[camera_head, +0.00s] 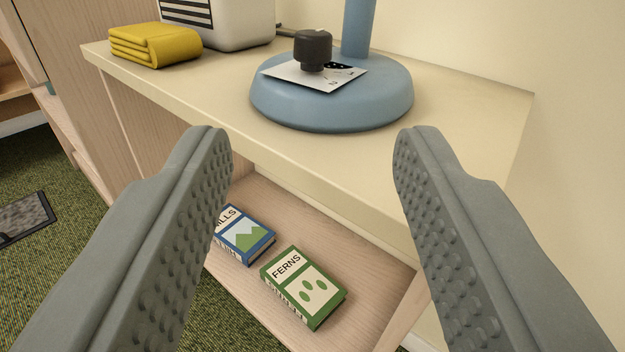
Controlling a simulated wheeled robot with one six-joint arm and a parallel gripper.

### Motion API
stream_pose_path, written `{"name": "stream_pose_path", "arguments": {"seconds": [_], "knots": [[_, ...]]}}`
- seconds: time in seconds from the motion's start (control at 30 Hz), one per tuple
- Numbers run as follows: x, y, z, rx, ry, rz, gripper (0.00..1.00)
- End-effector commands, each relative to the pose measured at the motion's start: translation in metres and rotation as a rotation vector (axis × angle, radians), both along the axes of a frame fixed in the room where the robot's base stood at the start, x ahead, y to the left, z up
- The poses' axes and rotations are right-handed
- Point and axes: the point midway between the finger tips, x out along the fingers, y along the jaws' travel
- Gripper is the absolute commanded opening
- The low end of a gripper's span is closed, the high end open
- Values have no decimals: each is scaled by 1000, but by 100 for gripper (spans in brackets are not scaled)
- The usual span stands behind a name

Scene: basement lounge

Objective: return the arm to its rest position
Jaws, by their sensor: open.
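My gripper (313,140) is open and empty, its two grey ribbed fingers wide apart in the camera view. It is in front of a cream-topped wooden cabinet (470,150). Below the top, between the fingers, is an open drawer or shelf space (385,285) with two small books. The green book (304,287) reads FERNS. The blue book (246,236) is partly hidden by the left finger. Neither finger is seen holding anything.
A blue round lamp base (340,108) stands on the cabinet top, with a white card (290,72) and a black knob-like object (313,48) on it. A folded yellow cloth (155,45) and a white box (235,22) are left. A grey mat (22,217) lies on green carpet.

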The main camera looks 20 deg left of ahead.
Motion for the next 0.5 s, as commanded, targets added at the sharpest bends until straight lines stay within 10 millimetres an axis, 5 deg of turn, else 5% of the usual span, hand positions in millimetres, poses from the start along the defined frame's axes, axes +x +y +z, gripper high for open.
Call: {"name": "stream_pose_path", "arguments": {"seconds": [0.37,0.5], "knots": [[0,0,1,-1,0,-1,46],[-4,-2,16,-10,-6,-16,46]]}}
